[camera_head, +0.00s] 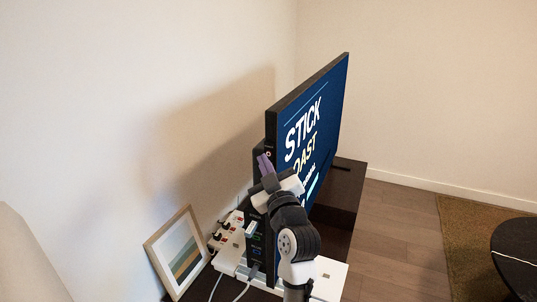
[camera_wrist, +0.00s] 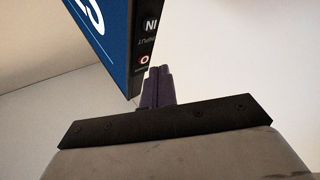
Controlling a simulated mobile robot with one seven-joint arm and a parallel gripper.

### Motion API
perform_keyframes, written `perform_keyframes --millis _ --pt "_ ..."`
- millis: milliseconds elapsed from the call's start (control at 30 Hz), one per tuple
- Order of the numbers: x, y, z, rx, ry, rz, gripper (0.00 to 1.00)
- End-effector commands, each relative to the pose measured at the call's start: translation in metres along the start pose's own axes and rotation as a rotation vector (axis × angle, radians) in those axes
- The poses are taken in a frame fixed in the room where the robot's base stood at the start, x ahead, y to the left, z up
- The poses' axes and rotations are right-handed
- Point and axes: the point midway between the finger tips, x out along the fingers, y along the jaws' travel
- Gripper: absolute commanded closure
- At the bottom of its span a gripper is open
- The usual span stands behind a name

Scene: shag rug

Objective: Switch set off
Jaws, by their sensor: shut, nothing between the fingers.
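The television set (camera_head: 312,120) stands on a dark cabinet, its screen lit blue with large white and yellow lettering. In the wrist view a corner of the set (camera_wrist: 98,30) shows its blue screen and black side edge. On that edge is a small round button with a reddish ring (camera_wrist: 144,60), below an "INPUT" label. My gripper (camera_head: 264,162) has purple fingers, shut and empty, beside the set's near edge. In the wrist view the fingertips of my gripper (camera_wrist: 160,70) are just right of and below the button; I cannot tell whether they touch it.
A framed striped picture (camera_head: 181,254) leans by the wall at the near left. Power strips with plugs (camera_head: 228,228) and white cables lie on the cabinet (camera_head: 343,185) near a black box. A round dark table (camera_head: 517,250) stands on a rug at right. The floor between is clear.

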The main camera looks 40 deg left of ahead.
Motion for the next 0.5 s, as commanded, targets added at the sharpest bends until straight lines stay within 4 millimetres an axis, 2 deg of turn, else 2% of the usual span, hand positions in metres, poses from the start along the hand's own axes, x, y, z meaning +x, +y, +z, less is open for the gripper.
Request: perform_keyframes --millis 500 --pt "0.0033 0.0021 0.0036 0.0 0.0 0.0 1.0"
